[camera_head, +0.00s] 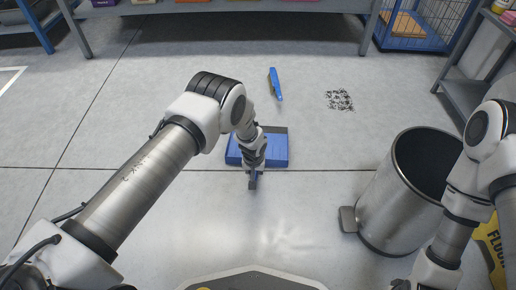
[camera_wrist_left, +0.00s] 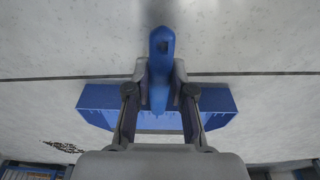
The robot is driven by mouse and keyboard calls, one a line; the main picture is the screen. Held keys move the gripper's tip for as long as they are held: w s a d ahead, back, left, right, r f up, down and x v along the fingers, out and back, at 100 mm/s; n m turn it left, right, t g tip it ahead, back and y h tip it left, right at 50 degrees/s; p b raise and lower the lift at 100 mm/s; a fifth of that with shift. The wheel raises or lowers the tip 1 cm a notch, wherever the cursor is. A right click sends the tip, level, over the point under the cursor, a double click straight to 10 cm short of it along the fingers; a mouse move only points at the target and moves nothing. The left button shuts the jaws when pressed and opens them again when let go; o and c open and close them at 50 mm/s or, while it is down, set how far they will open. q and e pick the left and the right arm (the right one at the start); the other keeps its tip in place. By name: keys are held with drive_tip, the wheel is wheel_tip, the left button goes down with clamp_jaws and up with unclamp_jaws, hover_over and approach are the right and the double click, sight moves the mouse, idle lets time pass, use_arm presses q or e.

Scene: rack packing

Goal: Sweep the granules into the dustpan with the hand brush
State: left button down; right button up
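The blue dustpan (camera_head: 277,150) lies on the floor ahead of me, partly hidden by my left arm. My left gripper (camera_head: 253,181) is at its handle, on the side nearest me. In the left wrist view, the fingers of the left gripper (camera_wrist_left: 160,75) press on both sides of the blue handle (camera_wrist_left: 160,50), with the pan (camera_wrist_left: 212,105) beyond. The blue hand brush (camera_head: 275,84) lies farther off on the floor. The dark granules (camera_head: 340,100) lie in a patch right of the brush and also show in the left wrist view (camera_wrist_left: 63,147). My right gripper is out of view.
A metal bin (camera_head: 385,205) with a pedal stands on the right, near my right arm. A yellow floor sign (camera_head: 490,245) is at the right edge. Shelves (camera_head: 230,7) and a blue wire crate (camera_head: 415,25) stand at the back. The floor between brush and granules is clear.

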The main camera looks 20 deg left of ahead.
use_arm(q)
wheel_tip(320, 180, up, 12)
drive_tip(key=p, duration=0.9)
